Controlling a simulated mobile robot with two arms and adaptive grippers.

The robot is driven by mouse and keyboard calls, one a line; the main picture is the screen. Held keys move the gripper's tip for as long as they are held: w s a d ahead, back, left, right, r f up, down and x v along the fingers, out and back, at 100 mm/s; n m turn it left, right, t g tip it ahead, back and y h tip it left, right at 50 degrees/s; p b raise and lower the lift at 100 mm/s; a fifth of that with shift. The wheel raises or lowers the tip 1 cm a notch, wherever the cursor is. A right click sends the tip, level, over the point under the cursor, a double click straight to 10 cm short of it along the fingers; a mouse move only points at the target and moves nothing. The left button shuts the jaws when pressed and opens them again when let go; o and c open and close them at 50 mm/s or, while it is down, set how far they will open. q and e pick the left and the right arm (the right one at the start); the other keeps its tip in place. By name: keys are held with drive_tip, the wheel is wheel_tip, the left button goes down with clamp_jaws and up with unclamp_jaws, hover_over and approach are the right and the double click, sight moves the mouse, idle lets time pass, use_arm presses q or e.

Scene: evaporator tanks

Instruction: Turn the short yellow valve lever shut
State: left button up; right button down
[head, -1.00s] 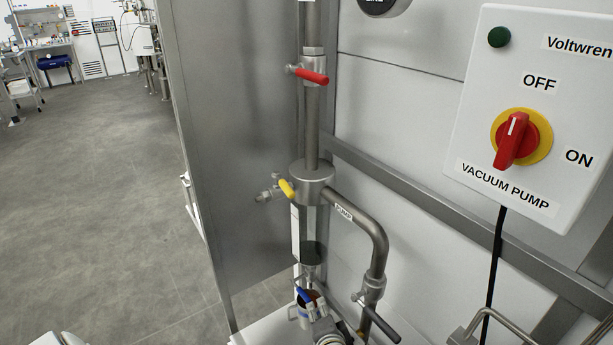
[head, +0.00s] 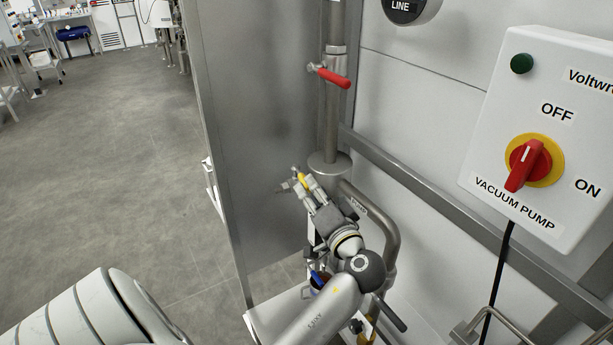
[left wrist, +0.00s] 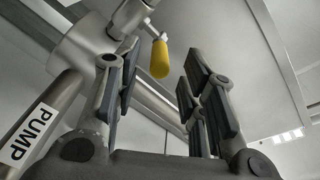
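The short yellow valve lever (head: 302,180) is on a small side valve at the steel vessel (head: 328,166) on the vertical pipe. In the head view my left gripper (head: 302,184) is at the lever and partly covers it and the valve. In the left wrist view the yellow lever (left wrist: 160,58) shows in the gap between the two dark finger pads, closer to the left one. The left gripper (left wrist: 163,70) is open, with a clear gap around the lever; I cannot tell if a pad touches it. My right gripper is not in view.
A red lever (head: 334,77) is higher on the same pipe. A bent pipe labelled PUMP (head: 392,235) runs right of the gripper, with a black-handled lever (head: 391,313) below. The vacuum pump switch box (head: 540,150) is on the right. A steel panel (head: 255,120) stands left.

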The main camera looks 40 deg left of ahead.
sight(302, 177)
use_arm(q)
drive_tip(key=shift+p+x, duration=0.6)
drive_tip(key=shift+x, duration=1.7)
drive_tip(key=shift+c, duration=0.2)
clamp_jaws()
